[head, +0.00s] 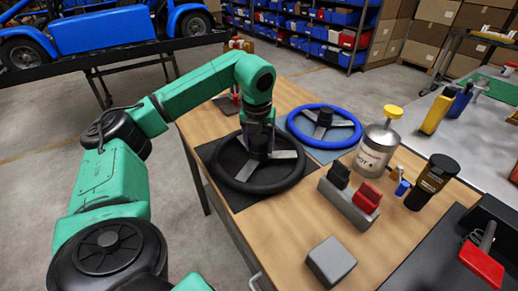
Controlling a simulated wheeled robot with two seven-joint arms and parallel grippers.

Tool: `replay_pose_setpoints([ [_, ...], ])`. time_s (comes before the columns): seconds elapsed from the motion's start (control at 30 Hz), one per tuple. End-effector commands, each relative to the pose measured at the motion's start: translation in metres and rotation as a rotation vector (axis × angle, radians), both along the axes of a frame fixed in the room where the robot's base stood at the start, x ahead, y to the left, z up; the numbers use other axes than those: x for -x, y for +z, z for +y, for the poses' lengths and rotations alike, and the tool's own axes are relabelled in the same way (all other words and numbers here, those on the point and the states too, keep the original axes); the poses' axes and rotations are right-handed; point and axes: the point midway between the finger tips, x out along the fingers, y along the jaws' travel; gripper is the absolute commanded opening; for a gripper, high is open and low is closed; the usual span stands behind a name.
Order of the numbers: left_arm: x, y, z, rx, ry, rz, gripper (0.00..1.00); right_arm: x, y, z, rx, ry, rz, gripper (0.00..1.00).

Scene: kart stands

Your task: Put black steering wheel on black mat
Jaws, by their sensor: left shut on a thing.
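The black steering wheel (236,184) lies flat over the black mat (209,152) on the wooden table. Corners of the mat show around the wheel's rim; I cannot tell whether the wheel touches it. My left gripper (259,152) points down at the wheel's hub and is shut on the wheel there. The hub and fingertips are partly hidden by the gripper. My right gripper is not in view.
A blue steering wheel (348,139) lies on a blue mat just right of the black one. A labelled canister (373,152), a grey holder (346,205) with black and red blocks, a black bottle (433,181) and a grey block (330,262) stand to the right.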

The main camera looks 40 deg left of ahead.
Motion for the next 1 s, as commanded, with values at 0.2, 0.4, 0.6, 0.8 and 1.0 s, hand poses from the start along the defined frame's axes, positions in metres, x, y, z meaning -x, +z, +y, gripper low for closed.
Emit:
replay_pose_setpoints([
  [0.2, 0.0, -0.013, -0.001, 0.002, -0.002, -0.004, 0.0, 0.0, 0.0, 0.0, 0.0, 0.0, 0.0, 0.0],
  [0.4, 0.0, -0.016, -0.001, 0.002, -0.002, -0.004, 0.0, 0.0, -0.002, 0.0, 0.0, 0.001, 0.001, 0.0],
  [0.6, 0.0, -0.016, -0.001, 0.001, -0.001, 0.0, 0.94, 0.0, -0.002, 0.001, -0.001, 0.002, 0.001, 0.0],
  [0.8, 0.0, -0.016, 0.0, 0.001, -0.001, 0.0, 0.94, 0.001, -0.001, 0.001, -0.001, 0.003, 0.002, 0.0],
  [1.0, 0.002, 0.009, -0.002, 0.002, -0.003, -0.006, 0.94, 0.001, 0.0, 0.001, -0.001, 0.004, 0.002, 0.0],
])
